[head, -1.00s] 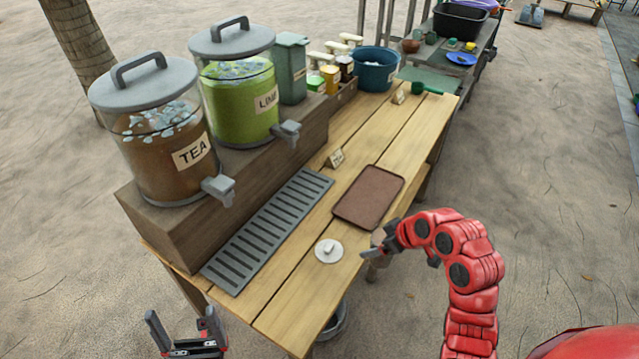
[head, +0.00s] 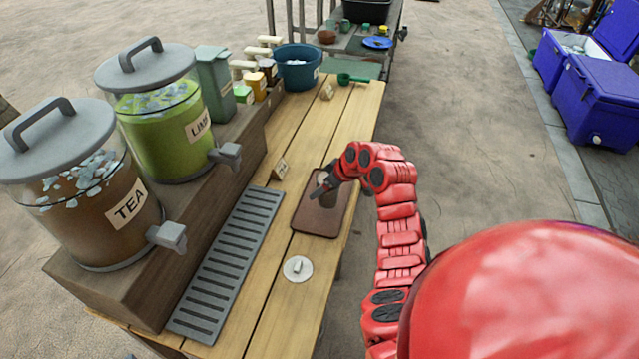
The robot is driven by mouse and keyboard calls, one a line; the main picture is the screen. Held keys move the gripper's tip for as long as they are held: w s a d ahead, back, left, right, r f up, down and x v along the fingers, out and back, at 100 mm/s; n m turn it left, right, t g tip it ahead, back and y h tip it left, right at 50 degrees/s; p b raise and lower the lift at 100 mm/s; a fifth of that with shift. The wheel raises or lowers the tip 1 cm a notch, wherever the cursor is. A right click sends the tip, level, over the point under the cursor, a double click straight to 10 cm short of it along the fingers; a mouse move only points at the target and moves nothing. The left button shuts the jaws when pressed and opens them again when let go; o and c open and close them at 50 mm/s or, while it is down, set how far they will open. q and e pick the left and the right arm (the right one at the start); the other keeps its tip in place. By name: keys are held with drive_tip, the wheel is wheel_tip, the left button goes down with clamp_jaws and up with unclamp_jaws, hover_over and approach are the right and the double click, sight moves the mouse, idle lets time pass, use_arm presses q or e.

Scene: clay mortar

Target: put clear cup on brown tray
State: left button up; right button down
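The brown tray (head: 302,226) lies flat on the wooden table, right of the grey slatted drip grate. My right gripper (head: 318,192) reaches in from the right and is over the tray, its fingers pointing left. A small pale patch (head: 322,178) shows at the fingers; I cannot tell whether it is the clear cup. No clear cup can be made out for certain elsewhere. The finger gap is too small to read. My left gripper is out of view.
Tea (head: 95,205) and lime (head: 165,130) dispensers stand on a wooden riser at left. A white round lid (head: 297,268) lies in front of the tray. A small sign (head: 281,168) stands left of it. A blue tub (head: 297,70) stands at the far end.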

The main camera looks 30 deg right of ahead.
drive_tip(key=w, duration=0.1)
drive_tip(key=w+d, duration=0.1)
drive_tip(key=w, duration=0.1)
drive_tip(key=shift+w+d, duration=0.2)
drive_tip(key=shift+w+f, duration=0.1)
drive_tip(key=shift+w, duration=0.4)
wheel_tip(320, 180, down, 3)
drive_tip(key=shift+d+f+p, duration=0.1)
drive_tip(key=shift+p, duration=0.8)
drive_tip(key=shift+f, duration=0.15)
drive_tip(key=shift+f, duration=0.2)
unclamp_jaws()
